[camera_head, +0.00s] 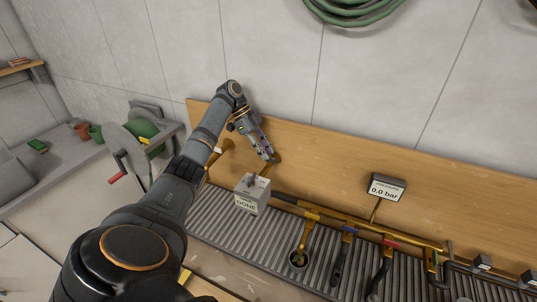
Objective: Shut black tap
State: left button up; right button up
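My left arm reaches in from the bottom left, and its gripper (268,153) points down in front of the wooden backboard, just above and behind a grey box marked DONE (252,195). The fingertips are small and close to a brass fitting; I cannot tell whether they touch it or how far apart they are. A brass pipe (345,217) carries several taps to the right of the gripper. I cannot tell for sure which is the black tap. My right gripper is not in view.
A display (386,188) reads 0.0 bar. A hose reel (140,140) stands at left. A green coiled hose (352,10) hangs above.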

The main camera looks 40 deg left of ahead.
pick_arm(q)
notch_tip(320, 180, up, 6)
jog(key=p, duration=0.4)
jog(key=shift+f, duration=0.15)
jog(key=shift+f, duration=0.1)
jog(key=shift+s+f, duration=0.1)
